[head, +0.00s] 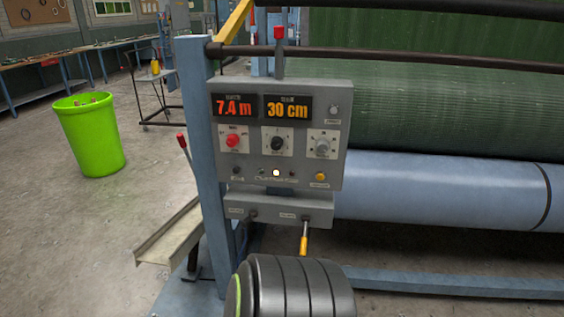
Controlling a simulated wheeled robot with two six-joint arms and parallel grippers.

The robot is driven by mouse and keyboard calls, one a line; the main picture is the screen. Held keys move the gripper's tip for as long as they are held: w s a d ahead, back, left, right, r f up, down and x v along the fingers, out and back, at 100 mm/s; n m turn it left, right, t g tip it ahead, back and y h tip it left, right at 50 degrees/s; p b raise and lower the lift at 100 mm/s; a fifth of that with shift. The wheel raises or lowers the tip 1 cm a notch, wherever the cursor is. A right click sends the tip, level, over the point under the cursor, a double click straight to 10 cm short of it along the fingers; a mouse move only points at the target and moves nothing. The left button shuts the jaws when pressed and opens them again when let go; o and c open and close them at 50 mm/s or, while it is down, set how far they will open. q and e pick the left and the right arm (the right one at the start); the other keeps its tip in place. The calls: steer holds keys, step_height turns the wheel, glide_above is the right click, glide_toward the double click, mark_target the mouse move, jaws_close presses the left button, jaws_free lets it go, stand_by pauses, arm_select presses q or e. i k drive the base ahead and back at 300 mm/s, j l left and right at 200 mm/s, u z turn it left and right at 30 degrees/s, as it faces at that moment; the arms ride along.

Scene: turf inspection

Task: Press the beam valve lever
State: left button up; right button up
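A grey control panel (280,135) stands on a blue post in the middle of the head view. Below it is a narrow grey box (278,208) with small labels too blurred to read. A lever with a yellow handle (303,245) hangs down from the right part of this box. A red-topped lever (279,36) stands upright above the panel, and a red-handled lever (183,142) leans left of the post. I cannot read which one is the beam valve lever. Neither of my grippers is in view.
A dark part of my arm fills the bottom middle, just below the yellow handle. A blue roller (440,190) and a green turf roll (430,110) lie right of the panel. A metal chute (170,232) and green bin (90,135) are left. Open floor lies left.

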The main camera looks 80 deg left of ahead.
mark_target(247, 221)
steer(key=u, duration=3)
